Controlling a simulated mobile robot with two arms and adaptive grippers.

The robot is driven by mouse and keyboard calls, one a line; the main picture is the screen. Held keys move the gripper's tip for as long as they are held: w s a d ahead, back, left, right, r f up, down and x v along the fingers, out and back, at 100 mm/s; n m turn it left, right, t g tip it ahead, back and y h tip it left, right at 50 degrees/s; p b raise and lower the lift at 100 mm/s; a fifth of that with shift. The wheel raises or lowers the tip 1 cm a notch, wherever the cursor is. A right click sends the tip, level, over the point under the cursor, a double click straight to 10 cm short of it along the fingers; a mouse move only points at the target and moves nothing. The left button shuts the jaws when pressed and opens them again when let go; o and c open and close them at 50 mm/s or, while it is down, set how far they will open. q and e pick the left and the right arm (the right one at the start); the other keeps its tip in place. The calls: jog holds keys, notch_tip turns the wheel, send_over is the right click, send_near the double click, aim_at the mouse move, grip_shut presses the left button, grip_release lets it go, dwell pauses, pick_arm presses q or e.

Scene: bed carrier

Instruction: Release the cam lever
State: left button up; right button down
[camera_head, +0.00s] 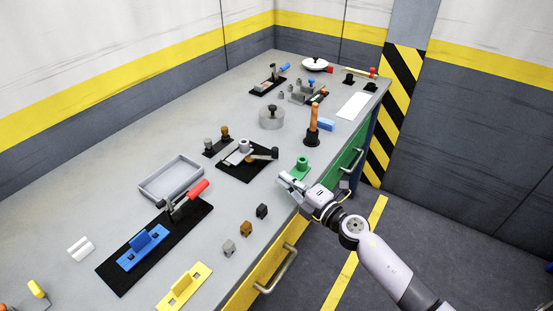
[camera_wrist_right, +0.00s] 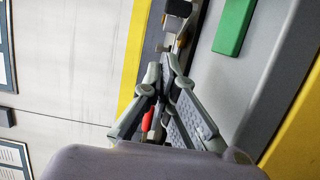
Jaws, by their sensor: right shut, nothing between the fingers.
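What looks like the cam lever (camera_head: 262,154) has a dark grip and lies low across a black plate (camera_head: 232,167), beside a light grey round part (camera_head: 244,146). My right gripper (camera_head: 286,181) is in front of this plate, over the bench's front edge, apart from the lever. In the right wrist view the gripper (camera_wrist_right: 163,82) has its fingers together with nothing between them. A dark-ended part (camera_wrist_right: 178,8) shows beyond the fingertips; I cannot tell whether it is the lever. My left gripper is not in view.
A green knob (camera_head: 302,166) stands close beside my right gripper. A red-handled clamp (camera_head: 196,190), a grey tray (camera_head: 145,188) and small blocks (camera_head: 246,228) are to the left. An orange-handled tool (camera_head: 314,116) stands upright behind. Bare bench top (camera_head: 105,165) lies at far left.

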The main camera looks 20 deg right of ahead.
aim_at(274, 152)
jog(key=x, duration=0.4)
jog(key=w, duration=0.2)
jog(key=w+b, duration=0.1)
jog(key=shift+w+d, duration=0.25)
jog(key=shift+d, duration=0.1)
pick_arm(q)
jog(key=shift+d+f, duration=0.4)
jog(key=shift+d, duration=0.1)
pick_arm(e)
jog(key=shift+w+d, duration=0.2)
jog(key=shift+w, duration=0.25)
jog(key=shift+d+f+b, duration=0.15)
jog(key=shift+b, duration=0.2)
jog(key=shift+w+d+n+g+y+b, duration=0.65)
jog(key=shift+n+y+b, duration=0.15)
jog(key=shift+y+b, duration=0.4)
jog(key=shift+w+d, duration=0.2)
jog(key=shift+w, duration=0.05)
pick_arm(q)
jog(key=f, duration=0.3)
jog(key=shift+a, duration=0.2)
pick_arm(e)
jog(key=shift+a, duration=0.1)
